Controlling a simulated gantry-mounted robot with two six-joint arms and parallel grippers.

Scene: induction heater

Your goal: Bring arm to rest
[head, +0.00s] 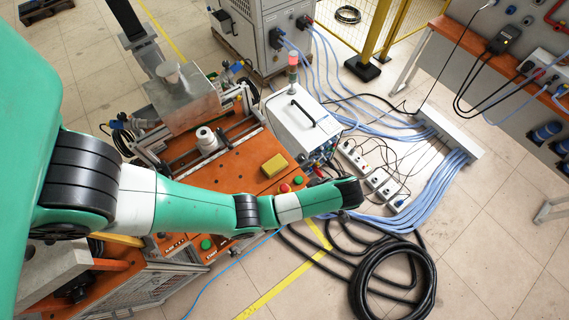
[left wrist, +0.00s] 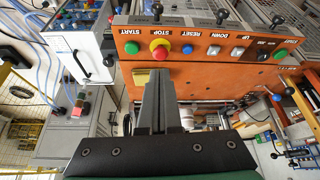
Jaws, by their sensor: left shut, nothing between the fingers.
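My left arm (head: 195,207) comes in from the left in the head view and reaches over the orange workbench to its right side. Its gripper cannot be made out there, as the black wrist end hides it. The panel carries a green start button (left wrist: 131,47), a red and yellow stop button (left wrist: 160,51) and a blue reset button (left wrist: 187,48). I cannot tell the exact gap between fingers and panel. My right gripper is in neither view.
A yellow block (head: 274,166) lies on the bench top. A coiled black hose (head: 393,280) and blue cables (head: 437,190) cover the floor at right. Bare floor tiles lie beyond.

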